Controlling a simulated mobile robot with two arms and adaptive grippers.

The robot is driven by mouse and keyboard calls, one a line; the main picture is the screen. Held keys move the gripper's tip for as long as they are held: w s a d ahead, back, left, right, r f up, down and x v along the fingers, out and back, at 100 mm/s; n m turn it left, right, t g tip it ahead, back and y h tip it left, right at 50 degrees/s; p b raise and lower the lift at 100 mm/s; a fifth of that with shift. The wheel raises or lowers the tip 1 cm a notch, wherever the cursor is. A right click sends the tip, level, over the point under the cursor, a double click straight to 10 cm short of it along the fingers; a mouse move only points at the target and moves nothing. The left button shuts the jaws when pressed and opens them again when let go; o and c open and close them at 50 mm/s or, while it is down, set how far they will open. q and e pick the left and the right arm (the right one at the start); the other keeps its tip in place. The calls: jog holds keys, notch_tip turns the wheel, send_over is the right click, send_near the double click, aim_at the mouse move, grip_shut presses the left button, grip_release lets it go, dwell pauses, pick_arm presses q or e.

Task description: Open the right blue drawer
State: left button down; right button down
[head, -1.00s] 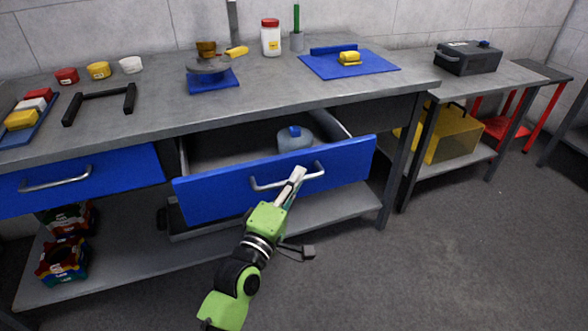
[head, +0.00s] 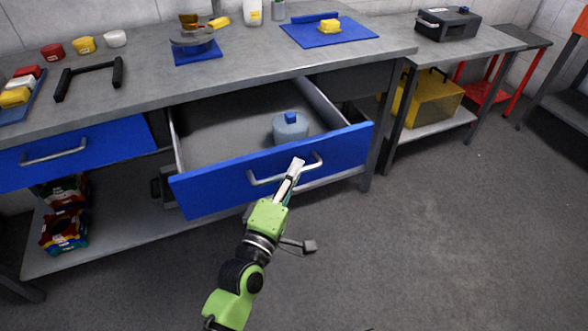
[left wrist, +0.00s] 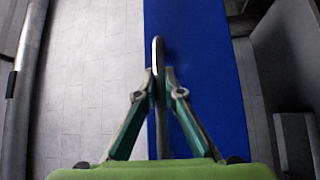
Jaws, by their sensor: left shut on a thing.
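The right blue drawer (head: 220,188) stands pulled out from under the workbench, with its inside showing. Its curved metal handle (head: 262,180) is on the blue front. My left gripper (head: 294,168) is at the handle's middle, shut on it. In the left wrist view the two fingers of my left gripper (left wrist: 160,82) close around the handle bar (left wrist: 160,55), with the blue drawer front (left wrist: 195,50) beside it. A grey-blue jug with a blue cap (head: 290,128) stands inside the drawer. My right gripper does not show.
The left blue drawer (head: 80,150) is shut. The workbench top (head: 150,90) holds a black handle-shaped part (head: 90,78), small tubs and a blue mat (head: 350,37). A side table (head: 470,50) stands at right. The floor (head: 450,230) in front is clear.

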pick_arm(q)
jog(key=c, duration=2.1)
grip_release()
jog(key=shift+c, duration=0.2)
jog(key=shift+a, duration=0.1)
jog(key=v, duration=1.2)
